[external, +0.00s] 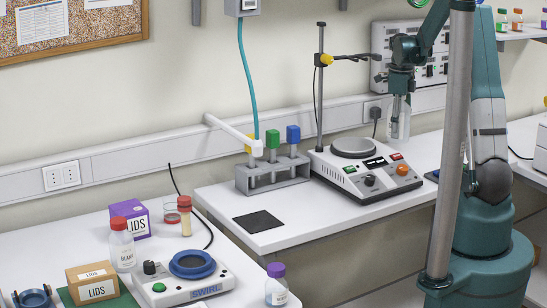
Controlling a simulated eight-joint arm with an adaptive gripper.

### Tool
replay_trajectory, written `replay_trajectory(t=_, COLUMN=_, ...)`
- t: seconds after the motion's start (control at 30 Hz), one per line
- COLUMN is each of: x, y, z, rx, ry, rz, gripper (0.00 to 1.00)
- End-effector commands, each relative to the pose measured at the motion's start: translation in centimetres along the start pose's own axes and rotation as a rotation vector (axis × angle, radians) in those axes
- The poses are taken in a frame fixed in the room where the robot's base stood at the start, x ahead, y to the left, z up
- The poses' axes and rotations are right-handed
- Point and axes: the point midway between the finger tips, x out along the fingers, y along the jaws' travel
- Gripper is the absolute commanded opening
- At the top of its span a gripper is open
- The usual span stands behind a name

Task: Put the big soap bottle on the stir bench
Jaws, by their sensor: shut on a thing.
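My gripper (399,98) is shut on a pale, translucent bottle (399,126), which I take to be the big soap bottle. It hangs upright below the fingers, just right of the stirrer hotplate (366,170). The fingers hide the bottle's top, and its label cannot be read. The stirrer stands on the middle white bench (300,222), which looks like the stir bench. I cannot tell from this view whether the bottle's base touches a surface.
A clamp stand (320,90) rises behind the stirrer, its arm reaching right. A grey rack (272,174) with coloured-top items stands left of it. A dark square pad (258,222) lies at the front left. Bare bench shows right of the stirrer. A swirl mixer (185,280) sits on the left bench.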

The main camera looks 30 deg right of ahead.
Motion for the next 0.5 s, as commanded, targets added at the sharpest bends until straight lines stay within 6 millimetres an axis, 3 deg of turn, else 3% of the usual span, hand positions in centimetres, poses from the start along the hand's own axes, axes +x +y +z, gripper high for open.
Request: replay_trajectory(t=0.5, x=1.5, y=-1.4, z=0.9, rx=0.030, ry=0.000, rz=0.000, gripper=0.29)
